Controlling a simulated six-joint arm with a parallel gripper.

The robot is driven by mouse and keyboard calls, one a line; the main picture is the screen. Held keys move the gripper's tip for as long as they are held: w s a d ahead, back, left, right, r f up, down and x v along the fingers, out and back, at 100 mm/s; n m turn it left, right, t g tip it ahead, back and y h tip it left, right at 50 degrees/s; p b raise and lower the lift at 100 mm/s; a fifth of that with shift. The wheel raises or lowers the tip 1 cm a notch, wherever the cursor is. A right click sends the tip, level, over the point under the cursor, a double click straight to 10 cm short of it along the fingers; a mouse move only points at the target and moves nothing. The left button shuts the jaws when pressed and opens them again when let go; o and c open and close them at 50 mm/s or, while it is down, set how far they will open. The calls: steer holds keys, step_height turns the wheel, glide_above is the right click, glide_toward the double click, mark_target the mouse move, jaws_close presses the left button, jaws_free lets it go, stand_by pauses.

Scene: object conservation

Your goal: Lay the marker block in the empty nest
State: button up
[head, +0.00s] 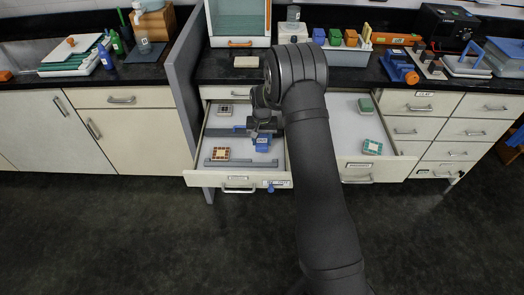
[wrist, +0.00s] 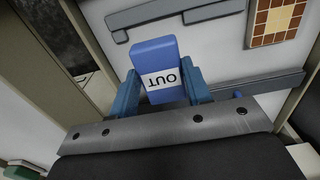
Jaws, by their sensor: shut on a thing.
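The marker block is blue with a white label reading OUT, and shows in the wrist view (wrist: 153,52) and in the head view (head: 262,147). My gripper (wrist: 161,76) is shut on it, with a blue finger on each side. In the head view my gripper (head: 262,136) is over the open left drawer (head: 198,165), toward its right side. Grey rails (head: 222,163) run across the drawer floor. I cannot tell which spot is the empty nest, or whether the block touches the floor.
A tan and red checkered tile (head: 221,153) lies front left in the drawer, and a dark patterned tile (head: 224,110) at its back. The open right drawer holds a green block (head: 365,105) and a teal tile (head: 372,147).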

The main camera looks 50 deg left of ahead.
mark_target(262, 142)
steer(key=shift+f, duration=2.8)
steer(key=shift+f, duration=0.15)
steer(key=o, duration=1)
steer(key=shift+c, duration=0.2)
step_height(262, 142, up, 12)
steer(key=shift+r, duration=0.15)
